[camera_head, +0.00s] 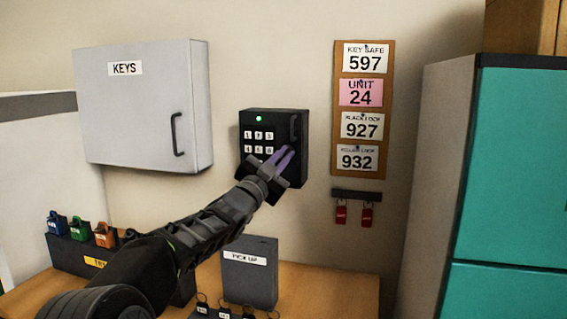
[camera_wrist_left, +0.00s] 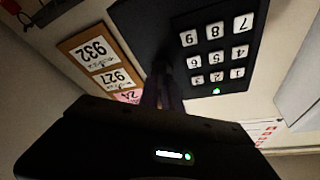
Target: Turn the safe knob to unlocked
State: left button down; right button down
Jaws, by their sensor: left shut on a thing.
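The small black key safe (camera_head: 257,118) is mounted on the wall, with white number keys (camera_head: 258,142), a lit green light (camera_head: 258,118) and a dark upright handle (camera_head: 293,128) on its right side. The safe's keypad also shows upside down in the left wrist view (camera_wrist_left: 216,50). My left gripper (camera_head: 287,153) reaches the lower right of the safe's front, with its purple fingers shut on the safe knob. The fingers hide the knob, so its setting cannot be read. My right gripper is not in view.
A grey KEYS cabinet (camera_head: 140,110) hangs left of the safe. A board with number cards (camera_head: 337,110) and a rail with red tags (camera_head: 357,195) are on the right. Below stand a grey box (camera_head: 250,285) and several coloured padlocks (camera_head: 80,230). Teal lockers (camera_head: 510,170) stand far right.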

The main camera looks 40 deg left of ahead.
pick_arm(q)
jog(key=m+g+h+p, duration=0.1)
jog(key=m+p, duration=0.1)
jog(key=m, duration=0.1)
jog(key=m+g+h+p, duration=0.1)
jog(key=m+p, duration=0.2)
jog(key=m, duration=0.1)
jog(key=m+g+h+p, duration=0.1)
jog(key=m+p, duration=0.1)
jog(key=m, duration=0.2)
jog(key=shift+r+h+p, duration=0.3)
jog(key=shift+f+m+g+p, duration=0.15)
jog(key=shift+m+g+p, duration=0.15)
jog(key=shift+m+p, duration=0.45)
jog(key=c, duration=1.5)
grip_release()
jog(key=shift+c, duration=0.2)
